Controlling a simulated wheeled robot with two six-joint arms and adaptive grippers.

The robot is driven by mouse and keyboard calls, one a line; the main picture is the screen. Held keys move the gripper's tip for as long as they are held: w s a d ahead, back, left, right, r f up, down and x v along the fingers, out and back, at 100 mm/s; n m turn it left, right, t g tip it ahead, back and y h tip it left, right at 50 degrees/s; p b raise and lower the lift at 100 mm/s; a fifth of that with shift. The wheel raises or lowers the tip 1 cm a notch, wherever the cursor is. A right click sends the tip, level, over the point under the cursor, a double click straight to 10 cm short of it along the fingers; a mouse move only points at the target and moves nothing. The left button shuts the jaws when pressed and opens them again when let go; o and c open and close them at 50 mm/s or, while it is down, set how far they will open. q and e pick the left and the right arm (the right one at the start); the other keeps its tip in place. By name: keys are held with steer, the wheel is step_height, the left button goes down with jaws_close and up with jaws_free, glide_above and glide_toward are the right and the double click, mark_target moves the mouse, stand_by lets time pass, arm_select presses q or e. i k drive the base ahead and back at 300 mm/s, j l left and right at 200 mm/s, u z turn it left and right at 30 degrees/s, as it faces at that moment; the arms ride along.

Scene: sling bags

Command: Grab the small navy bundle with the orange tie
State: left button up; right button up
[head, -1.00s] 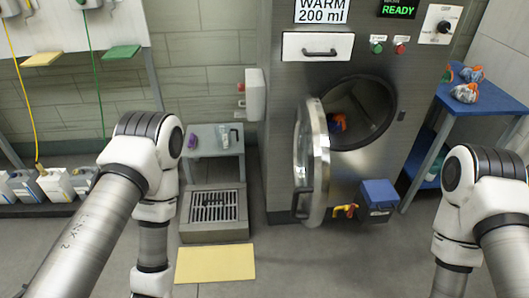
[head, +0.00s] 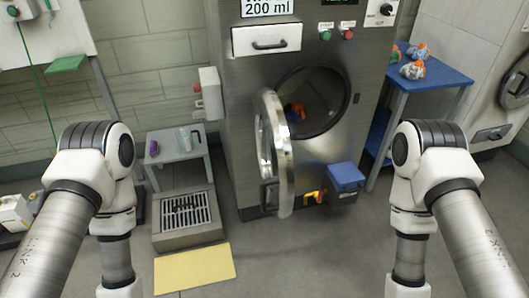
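A small bundle with orange and dark blue (head: 297,112) lies inside the open drum of the front-loading washer (head: 240,120). It is small and partly hidden by the door's edge, so its tie is not clear. Two grey-white bundles with orange parts sit on the blue table at right, a front one (head: 412,70) and a back one (head: 419,51). Both my arms reach down at the left and right sides of the view. Neither gripper shows; both are below the picture's edge.
The round washer door (head: 276,150) stands open toward me. A blue box (head: 346,177) and a yellow-red fitting are low on the washer front. The blue table (head: 440,76) stands right. A grey side table (head: 178,150), floor drain (head: 188,212) and yellow mat (head: 194,268) are left.

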mark_target(295, 112)
steer(key=i+l+z, duration=0.85)
steer(key=i+l, duration=0.4)
steer(key=i+j+u, duration=0.15)
steer(key=i, duration=0.25)
steer(key=i+j+u, duration=0.15)
steer(key=i, duration=0.3)
